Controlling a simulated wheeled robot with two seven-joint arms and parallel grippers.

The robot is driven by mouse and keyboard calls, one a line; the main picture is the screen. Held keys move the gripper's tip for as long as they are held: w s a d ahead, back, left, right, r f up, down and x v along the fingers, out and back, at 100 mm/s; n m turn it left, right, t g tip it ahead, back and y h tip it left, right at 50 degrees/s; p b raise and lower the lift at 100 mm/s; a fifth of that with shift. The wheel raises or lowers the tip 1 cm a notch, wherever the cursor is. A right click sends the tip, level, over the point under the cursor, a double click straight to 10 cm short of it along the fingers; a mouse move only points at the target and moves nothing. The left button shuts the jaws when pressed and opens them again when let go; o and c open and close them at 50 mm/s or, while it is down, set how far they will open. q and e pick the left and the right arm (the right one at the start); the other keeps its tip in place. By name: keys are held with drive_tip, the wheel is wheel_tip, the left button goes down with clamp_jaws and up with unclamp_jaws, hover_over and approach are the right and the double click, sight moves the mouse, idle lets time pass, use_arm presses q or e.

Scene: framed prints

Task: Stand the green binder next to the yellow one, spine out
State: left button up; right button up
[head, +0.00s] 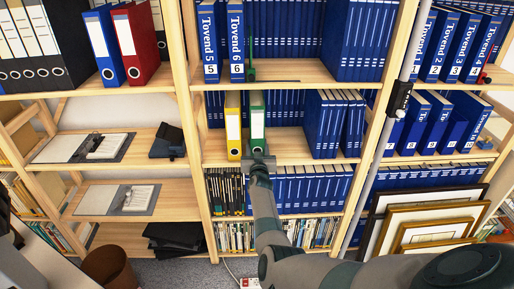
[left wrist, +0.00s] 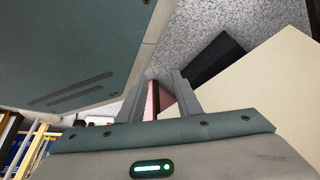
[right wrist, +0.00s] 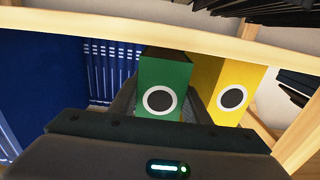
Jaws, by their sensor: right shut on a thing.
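The green binder (head: 257,124) stands upright on the middle shelf, its spine with a white label and ring hole facing out. The yellow binder (head: 233,128) stands upright just to its left, spine out. My right gripper (head: 260,160) is at the low front of the green binder; in the right wrist view its fingers (right wrist: 163,108) lie on both sides of the green binder (right wrist: 165,75), shut on it. The yellow binder (right wrist: 226,90) is beside it there. My left gripper (left wrist: 167,92) is open, away from the shelf, out of the head view.
Blue volumes (head: 335,122) stand right of the green binder, with some shelf room between. A wooden upright (head: 188,100) is left of the yellow binder. Framed prints (head: 425,225) lean at lower right. A brown bin (head: 108,268) is at lower left.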

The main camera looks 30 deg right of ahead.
drive_tip(key=shift+w+d+r+b, duration=0.15)
drive_tip(key=shift+w+d+b, duration=0.2)
drive_tip(key=shift+w+b, duration=0.15)
drive_tip(key=shift+f, duration=0.3)
use_arm(q)
drive_tip(key=w+d+r+t, duration=0.1)
drive_tip(key=w+d+r, duration=0.1)
drive_tip(key=w, duration=0.4)
drive_tip(key=shift+d+t+h+b, duration=0.3)
drive_tip(key=shift+d+t+b, duration=0.05)
drive_tip(key=shift+d+t, duration=0.1)
use_arm(e)
drive_tip(key=shift+f, duration=0.2)
use_arm(q)
drive_tip(key=shift+r, duration=0.1)
